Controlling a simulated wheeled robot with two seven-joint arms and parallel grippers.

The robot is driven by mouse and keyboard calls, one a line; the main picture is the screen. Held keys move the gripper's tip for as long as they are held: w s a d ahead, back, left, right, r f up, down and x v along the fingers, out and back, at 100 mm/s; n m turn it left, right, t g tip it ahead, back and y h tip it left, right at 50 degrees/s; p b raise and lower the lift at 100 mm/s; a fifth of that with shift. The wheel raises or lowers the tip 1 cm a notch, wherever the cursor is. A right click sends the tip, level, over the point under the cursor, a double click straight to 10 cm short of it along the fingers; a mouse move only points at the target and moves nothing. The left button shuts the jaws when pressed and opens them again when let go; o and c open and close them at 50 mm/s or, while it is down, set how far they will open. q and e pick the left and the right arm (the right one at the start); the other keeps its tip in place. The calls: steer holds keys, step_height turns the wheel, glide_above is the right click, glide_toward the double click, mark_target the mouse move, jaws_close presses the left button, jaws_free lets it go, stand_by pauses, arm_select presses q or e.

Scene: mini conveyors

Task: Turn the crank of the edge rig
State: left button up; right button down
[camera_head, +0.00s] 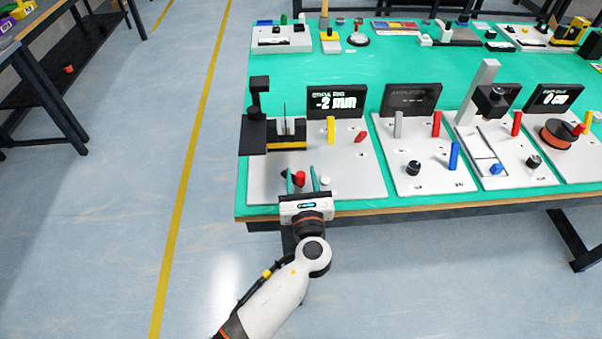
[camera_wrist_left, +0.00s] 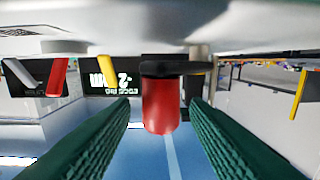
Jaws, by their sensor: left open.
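The edge rig is a light grey plate (camera_head: 362,180) at the left end of the green bench. Its display (camera_head: 337,102) reads "-2 mm", with the first line hard to read. The crank has a red knob (camera_head: 300,177) near the plate's front edge. The knob (camera_wrist_left: 160,107) hangs from a dark arm in the wrist view, which looks upside down. My left gripper (camera_head: 301,175) is open, its two green fingers on either side of the red knob. Gaps show between knob and fingers in the wrist view. My right gripper is in neither view.
On the rig stand a black and yellow fixture (camera_head: 286,135), a yellow lever (camera_head: 331,130) and a small red lever (camera_head: 361,137). A white round knob (camera_head: 325,182) sits just right of the fingers. Other rigs stand to the right.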

arm_select(q)
steer(key=s, duration=1.1)
steer(key=shift+d+b, duration=0.3)
steer(key=shift+b, duration=0.05)
